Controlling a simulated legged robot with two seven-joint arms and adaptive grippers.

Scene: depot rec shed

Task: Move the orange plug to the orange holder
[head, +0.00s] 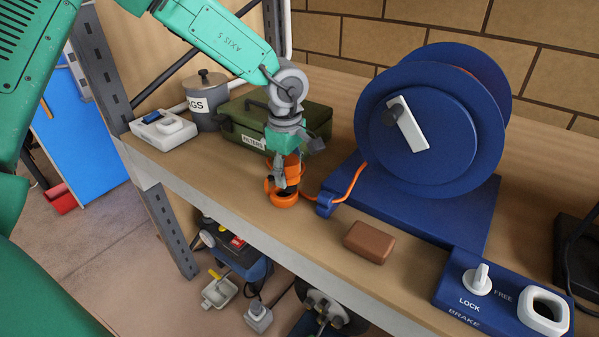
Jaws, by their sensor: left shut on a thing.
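My left gripper (287,176) points down over the wooden bench, with its fingers shut on the orange plug (292,160), which they partly hide. An orange cable (352,184) runs from beside the plug to the base of the blue reel. Directly below the fingertips, a low orange ring that looks like the orange holder (284,200) stands on the bench near its front edge. The plug's dark lower end is at the ring's opening; I cannot tell whether it is seated in it or just above. My right gripper is not in view.
The blue cable reel (425,130) stands right of the gripper. A green case (240,120) is close behind it, with a grey pot (205,98) farther left. A brown block (369,242) and a blue brake panel (505,300) lie nearer. Bench left of the holder is clear.

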